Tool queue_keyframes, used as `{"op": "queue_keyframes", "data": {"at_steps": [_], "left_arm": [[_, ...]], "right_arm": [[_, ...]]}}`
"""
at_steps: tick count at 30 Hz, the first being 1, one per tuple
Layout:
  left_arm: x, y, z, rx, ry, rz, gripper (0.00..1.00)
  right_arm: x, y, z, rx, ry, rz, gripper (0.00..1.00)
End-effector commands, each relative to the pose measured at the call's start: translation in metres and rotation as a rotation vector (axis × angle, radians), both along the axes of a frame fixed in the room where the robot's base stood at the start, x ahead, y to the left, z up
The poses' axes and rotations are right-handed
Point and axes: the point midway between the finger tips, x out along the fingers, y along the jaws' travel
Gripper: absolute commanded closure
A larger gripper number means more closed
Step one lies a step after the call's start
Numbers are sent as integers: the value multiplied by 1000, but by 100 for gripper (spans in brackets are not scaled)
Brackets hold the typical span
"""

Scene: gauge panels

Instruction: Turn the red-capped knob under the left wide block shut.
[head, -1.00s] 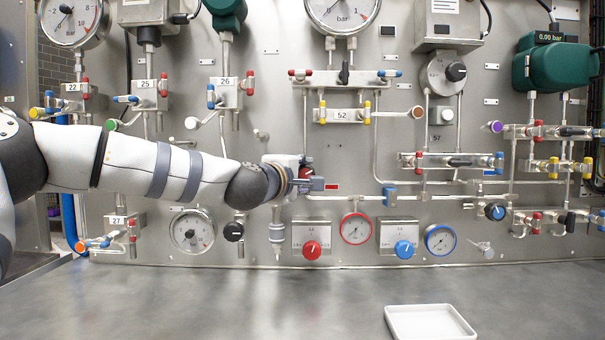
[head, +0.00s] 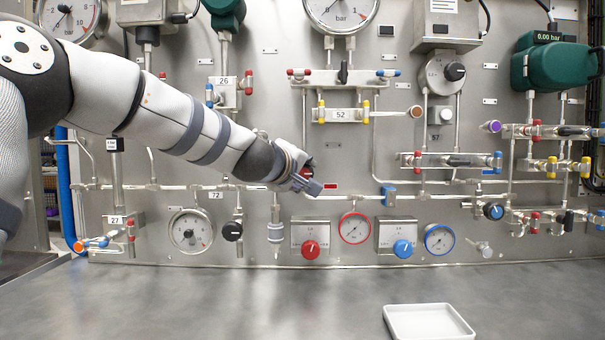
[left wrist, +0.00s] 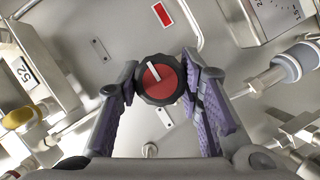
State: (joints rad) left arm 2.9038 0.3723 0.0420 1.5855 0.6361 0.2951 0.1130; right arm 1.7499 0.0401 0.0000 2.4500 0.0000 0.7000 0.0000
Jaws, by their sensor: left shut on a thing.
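The red-capped knob (left wrist: 160,79) has a black ribbed rim and a white pointer line; in the left wrist view the line leans slightly left of upright. My left gripper (left wrist: 161,82) has its two purple-padded fingers closed on the knob's rim from both sides. In the head view the gripper (head: 308,181) is at the panel, tilted down to the right, and hides most of the knob; a bit of red (head: 306,172) shows. The wide block labelled 52 (head: 340,115) is above it, and also shows in the left wrist view (left wrist: 28,75). My right gripper is not in view.
A red label (head: 331,186) is just right of the gripper. Below are a red dial knob (head: 310,250), a red-rimmed gauge (head: 355,228) and a blue dial knob (head: 403,249). Thin pipes run close around. A white tray (head: 430,322) lies on the otherwise clear bench.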

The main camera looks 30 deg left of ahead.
Motion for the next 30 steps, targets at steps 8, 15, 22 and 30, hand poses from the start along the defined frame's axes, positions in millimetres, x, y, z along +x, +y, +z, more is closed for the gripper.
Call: {"op": "queue_keyframes", "data": {"at_steps": [8, 15, 22, 30], "left_arm": [[0, -1, 0, 3, 0, -2, 94], [0, -1, 0, 2, 1, -1, 46], [0, 0, -1, -3, -1, -1, 46], [0, 2, -4, -253, -145, 0, 46]], "right_arm": [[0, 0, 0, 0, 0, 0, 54], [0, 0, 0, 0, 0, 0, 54], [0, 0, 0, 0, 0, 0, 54], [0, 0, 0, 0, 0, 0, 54]]}}
